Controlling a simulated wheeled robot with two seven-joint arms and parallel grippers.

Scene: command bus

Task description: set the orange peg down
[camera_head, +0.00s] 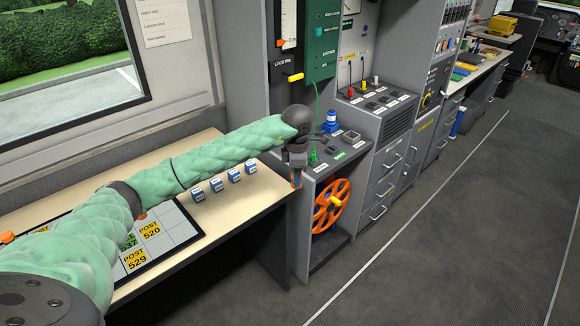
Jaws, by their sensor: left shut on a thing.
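My left arm reaches in from the left, its green sleeve ending in a dark wrist. My left gripper (296,172) points down at the right end of the beige desk, in front of the grey console. My right gripper is not in view.
Several small blue-and-white blocks (216,184) stand in a row on the desk (258,205). A dark-framed board (180,226) with yellow and green cards lies nearer. An orange wheel (330,206) sits under the console. A blue-topped item (331,119) stands on the console shelf.

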